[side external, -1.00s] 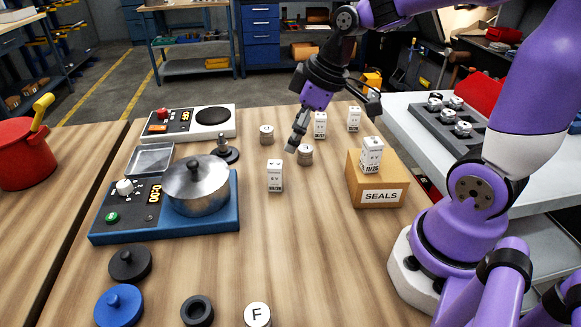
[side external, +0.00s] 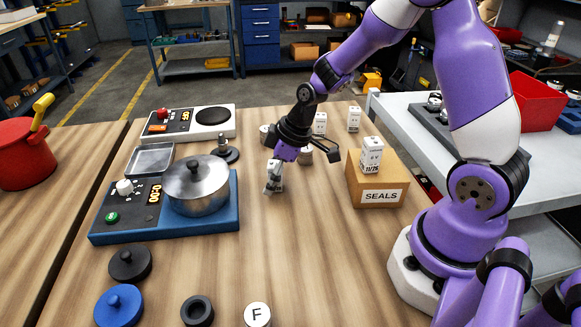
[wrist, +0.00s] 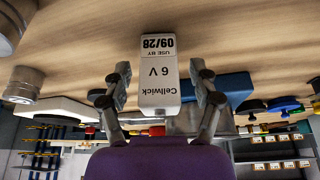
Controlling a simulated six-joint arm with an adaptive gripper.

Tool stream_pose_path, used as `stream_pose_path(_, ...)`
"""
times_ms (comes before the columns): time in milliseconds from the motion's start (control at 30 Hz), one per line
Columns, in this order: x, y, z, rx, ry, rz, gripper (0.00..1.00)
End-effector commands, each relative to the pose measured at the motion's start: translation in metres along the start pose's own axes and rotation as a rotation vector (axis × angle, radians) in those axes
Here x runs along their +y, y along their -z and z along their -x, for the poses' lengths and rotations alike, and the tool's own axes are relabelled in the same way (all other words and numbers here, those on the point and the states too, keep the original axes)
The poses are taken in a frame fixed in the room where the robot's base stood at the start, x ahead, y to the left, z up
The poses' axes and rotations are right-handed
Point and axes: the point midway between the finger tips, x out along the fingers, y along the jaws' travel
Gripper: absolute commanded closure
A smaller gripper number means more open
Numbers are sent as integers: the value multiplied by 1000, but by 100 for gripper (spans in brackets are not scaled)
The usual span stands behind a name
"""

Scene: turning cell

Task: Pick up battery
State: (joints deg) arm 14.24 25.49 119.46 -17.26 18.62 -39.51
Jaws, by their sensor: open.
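A white box-shaped battery (side external: 273,178) stands upright on the wooden table in the side view, partly hidden by my gripper. In the wrist view the battery (wrist: 158,75) appears upside down, marked "Cellwick 6 V, use by 09/28". My gripper (side external: 285,182) is open and low at the battery. In the wrist view its fingers (wrist: 160,90) are on either side of the battery, with gaps visible. More white batteries stand behind, one (side external: 320,124) and another (side external: 354,119), and one (side external: 371,154) is on a cardboard box.
The "SEALS" box (side external: 380,196) is right of my gripper. A steel pot (side external: 196,186) sits on a blue hotplate (side external: 165,228) at left. Metal cylinders stand just behind my gripper, one (side external: 306,156) partly hidden.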

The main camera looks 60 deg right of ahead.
Motion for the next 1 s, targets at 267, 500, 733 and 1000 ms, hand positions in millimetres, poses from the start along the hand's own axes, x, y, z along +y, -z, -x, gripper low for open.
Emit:
stream_pose_path(267, 0, 0, -3, 1, -1, 0, 34)
stream_pose_path(500, 0, 0, -3, 1, -1, 0, 100)
stream_pose_path(733, 0, 0, -3, 0, -1, 0, 100)
stream_pose_path(1000, 1, 8, 13, 4, -3, 2, 100)
